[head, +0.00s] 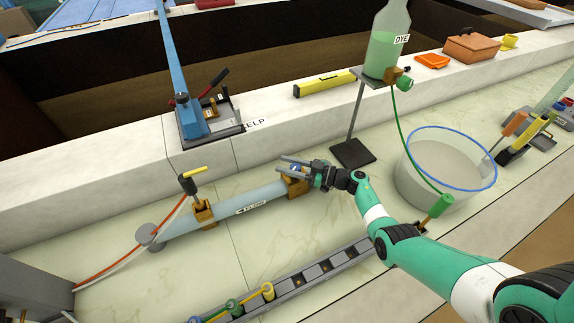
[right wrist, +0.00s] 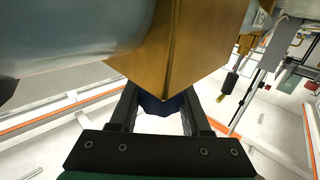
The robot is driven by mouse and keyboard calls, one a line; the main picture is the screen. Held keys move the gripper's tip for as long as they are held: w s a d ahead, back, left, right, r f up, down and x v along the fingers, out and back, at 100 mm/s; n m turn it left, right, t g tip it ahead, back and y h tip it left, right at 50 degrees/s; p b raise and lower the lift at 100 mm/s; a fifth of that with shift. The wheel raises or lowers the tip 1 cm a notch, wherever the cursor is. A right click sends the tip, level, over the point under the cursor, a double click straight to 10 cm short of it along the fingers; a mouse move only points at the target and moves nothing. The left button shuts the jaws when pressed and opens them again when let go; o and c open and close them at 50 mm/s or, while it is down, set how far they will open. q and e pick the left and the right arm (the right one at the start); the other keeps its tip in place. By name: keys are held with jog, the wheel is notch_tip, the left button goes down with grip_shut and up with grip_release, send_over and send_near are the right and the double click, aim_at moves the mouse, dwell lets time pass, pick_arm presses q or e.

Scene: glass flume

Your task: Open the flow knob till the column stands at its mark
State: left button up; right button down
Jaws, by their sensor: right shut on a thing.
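A pale blue tube (head: 230,209) with a "FLOW" arrow label lies along the bench at left. A brass block (head: 296,187) sits at its right end; the block also fills the middle of the right wrist view (right wrist: 185,45). My right gripper (head: 297,166) is at this block, shut on a dark blue knob (right wrist: 168,104), which sits between the fingers against the block. My left gripper is not in view.
A stand with a green dye bottle (head: 384,50) and a clear round tub (head: 440,165) are right of my gripper. A yellow-handled valve (head: 190,182) rises at the tube's left end. A grey rack (head: 310,274) with colored fittings lies in front.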

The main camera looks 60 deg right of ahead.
jog(key=shift+c, duration=1.9)
grip_release()
jog(key=shift+s+d, duration=0.1)
jog(key=shift+s, duration=0.15)
jog(key=s+d+p, duration=0.1)
jog(key=s+p, duration=0.2)
jog(key=s, duration=0.8)
jog(key=shift+d+p, duration=0.3)
jog(key=shift+d, duration=0.05)
